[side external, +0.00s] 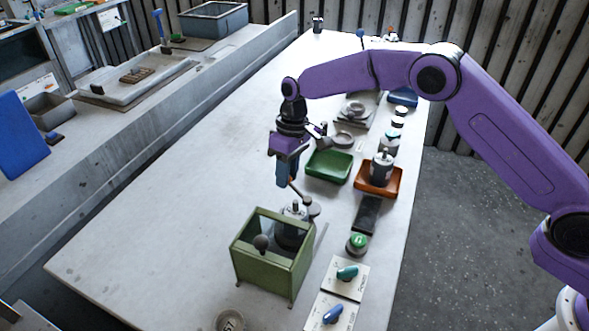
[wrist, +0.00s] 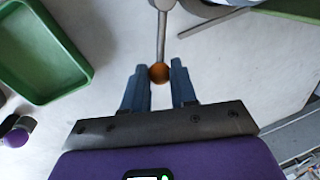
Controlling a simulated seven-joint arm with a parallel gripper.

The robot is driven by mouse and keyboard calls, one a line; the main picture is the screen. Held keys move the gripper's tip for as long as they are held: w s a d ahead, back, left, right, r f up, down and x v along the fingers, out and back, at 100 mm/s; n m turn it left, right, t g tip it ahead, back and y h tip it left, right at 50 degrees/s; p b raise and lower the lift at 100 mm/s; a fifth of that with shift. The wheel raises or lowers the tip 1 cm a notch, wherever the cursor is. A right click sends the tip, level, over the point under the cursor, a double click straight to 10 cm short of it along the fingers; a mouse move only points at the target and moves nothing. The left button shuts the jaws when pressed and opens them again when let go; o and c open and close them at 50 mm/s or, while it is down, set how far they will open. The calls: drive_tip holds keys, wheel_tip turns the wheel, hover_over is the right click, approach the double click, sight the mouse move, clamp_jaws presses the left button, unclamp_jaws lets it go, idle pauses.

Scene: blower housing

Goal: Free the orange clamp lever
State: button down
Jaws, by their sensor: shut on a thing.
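The orange clamp lever shows in the wrist view as a round orange knob (wrist: 159,73) on the end of a grey metal rod. My gripper (wrist: 159,82) has its two blue fingers on either side of the knob and is shut on it. In the side view my gripper (side external: 286,184) points down just behind the green blower housing (side external: 268,268), and the lever's rod (side external: 298,192) slants down from the fingers to a grey pivot (side external: 312,207). The housing is an open-topped box with a dark round part inside. The finger contact is hard to see in the side view.
A green tray (side external: 329,166) and an orange tray (side external: 379,180) holding a metal part stand behind to the right. A dark block (side external: 367,214), a green button (side external: 357,243) and switch panels (side external: 345,278) line the right side. The table's left side is clear.

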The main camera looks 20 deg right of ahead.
drive_tip(key=shift+s+a+n+g+h, duration=0.2)
drive_tip(key=shift+a+n, duration=0.35)
drive_tip(key=shift+n, duration=0.5)
drive_tip(key=shift+s+a+n+g+h, duration=0.1)
drive_tip(key=shift+s+a+n, duration=0.35)
drive_tip(key=shift+n, duration=0.6)
drive_tip(key=shift+a, duration=0.2)
drive_tip(key=c, duration=0.9)
unclamp_jaws()
drive_tip(key=shift+r, duration=0.1)
wheel_tip(320, 180, up, 12)
drive_tip(key=w+d, duration=0.1)
drive_tip(key=w, duration=0.1)
drive_tip(key=shift+d, duration=0.15)
